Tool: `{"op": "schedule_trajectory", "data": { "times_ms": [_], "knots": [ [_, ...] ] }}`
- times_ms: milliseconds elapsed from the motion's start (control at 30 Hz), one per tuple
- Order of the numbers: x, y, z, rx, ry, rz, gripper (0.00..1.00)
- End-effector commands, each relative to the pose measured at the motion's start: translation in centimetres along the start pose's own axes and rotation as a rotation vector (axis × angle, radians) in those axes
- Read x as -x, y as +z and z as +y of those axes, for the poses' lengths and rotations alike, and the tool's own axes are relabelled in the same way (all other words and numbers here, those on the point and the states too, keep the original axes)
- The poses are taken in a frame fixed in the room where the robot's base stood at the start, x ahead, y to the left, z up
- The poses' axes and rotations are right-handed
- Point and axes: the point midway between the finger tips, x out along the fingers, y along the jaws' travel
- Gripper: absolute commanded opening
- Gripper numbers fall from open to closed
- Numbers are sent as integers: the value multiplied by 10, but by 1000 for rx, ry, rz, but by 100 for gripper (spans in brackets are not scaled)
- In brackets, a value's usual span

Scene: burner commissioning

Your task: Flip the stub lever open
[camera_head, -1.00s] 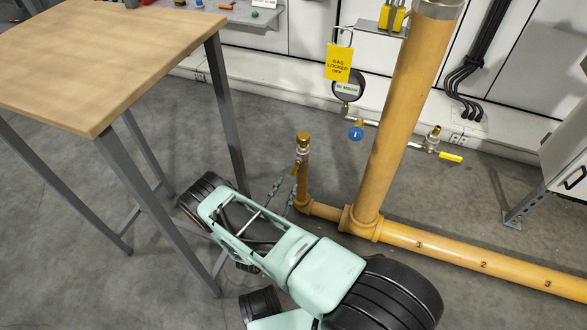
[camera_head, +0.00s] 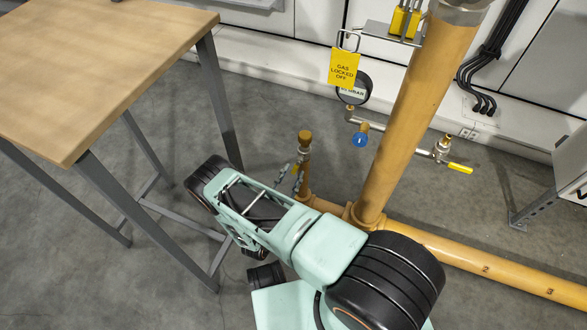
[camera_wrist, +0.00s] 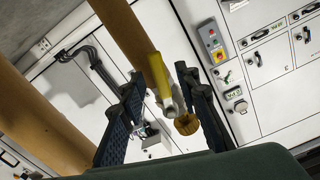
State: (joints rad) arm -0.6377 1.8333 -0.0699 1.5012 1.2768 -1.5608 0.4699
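The short tan stub pipe (camera_head: 304,180) with a brass cap (camera_head: 305,137) rises left of the tall gas pipe in the head view. A small yellow piece of its lever (camera_head: 295,169) shows at its left side, partly hidden by my gripper (camera_head: 288,175). In the wrist view my gripper (camera_wrist: 163,85) is open, its two dark fingers apart. A yellow lever (camera_wrist: 158,78) shows between them, and the brass cap (camera_wrist: 187,124) appears close to the right finger. Whether a finger touches the lever I cannot tell.
The wooden-topped table (camera_head: 100,60) with metal legs stands left of my arm. The tall tan pipe (camera_head: 405,115) stands right of the stub. A yellow lockout tag (camera_head: 343,68), a blue-handled valve (camera_head: 360,139) and another yellow lever (camera_head: 460,168) are behind. Floor between is clear.

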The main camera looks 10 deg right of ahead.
Motion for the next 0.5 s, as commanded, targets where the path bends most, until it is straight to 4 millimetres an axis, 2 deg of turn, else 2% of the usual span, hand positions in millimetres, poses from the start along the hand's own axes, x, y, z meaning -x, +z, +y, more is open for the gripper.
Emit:
{"op": "schedule_trajectory", "data": {
  "times_ms": [367, 500],
  "knots": [
    [2, 0, 1, 0, 0, 0, 30],
    [1, 0, 1, 0, 0, 0, 18]
  ]
}}
